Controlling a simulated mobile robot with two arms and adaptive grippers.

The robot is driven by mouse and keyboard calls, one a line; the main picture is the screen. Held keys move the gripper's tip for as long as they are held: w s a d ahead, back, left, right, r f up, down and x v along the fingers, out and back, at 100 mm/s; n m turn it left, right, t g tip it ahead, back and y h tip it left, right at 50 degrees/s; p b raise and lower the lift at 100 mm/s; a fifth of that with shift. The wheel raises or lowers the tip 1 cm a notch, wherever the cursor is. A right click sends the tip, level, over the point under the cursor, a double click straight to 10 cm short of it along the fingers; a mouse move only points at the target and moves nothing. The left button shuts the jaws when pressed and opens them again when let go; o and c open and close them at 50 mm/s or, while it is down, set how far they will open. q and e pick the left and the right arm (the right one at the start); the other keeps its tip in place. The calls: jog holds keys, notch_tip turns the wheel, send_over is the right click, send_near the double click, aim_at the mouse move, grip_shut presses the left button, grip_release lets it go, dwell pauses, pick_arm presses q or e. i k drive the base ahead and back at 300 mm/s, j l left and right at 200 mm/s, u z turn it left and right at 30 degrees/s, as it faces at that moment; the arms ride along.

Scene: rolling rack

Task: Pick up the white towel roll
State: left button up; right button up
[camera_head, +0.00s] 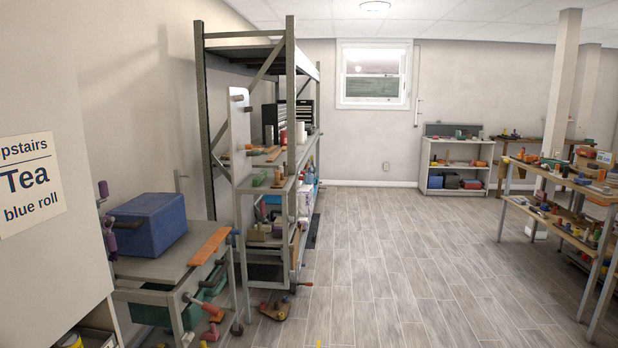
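A small white upright cylinder (301,133), which looks like the white towel roll, stands on the upper middle shelf of the metal rack (291,100). It is far off and small, so I cannot be sure what it is. A dark toolbox is close behind it. Another pale item (304,200) sits on a lower shelf of the rack, too small to make out. Neither my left gripper nor my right gripper is in view.
A grey cart (165,268) with a blue box (149,224) stands at the front left. Tools lie on the floor (275,308) by the rack. A cluttered workbench (562,180) is at the right, a white shelf unit (455,153) at the back. The middle floor is clear.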

aim_at(300, 125)
jog(key=i+l+z, duration=0.1)
jog(key=i+z, duration=0.2)
jog(key=i, duration=0.35)
jog(key=i+l, duration=0.1)
jog(key=i, duration=2.65)
jog(key=i+l+u, duration=0.1)
jog(key=i, duration=0.85)
jog(key=i+z, duration=0.35)
jog(key=i, duration=1.5)
jog(key=j, duration=0.1)
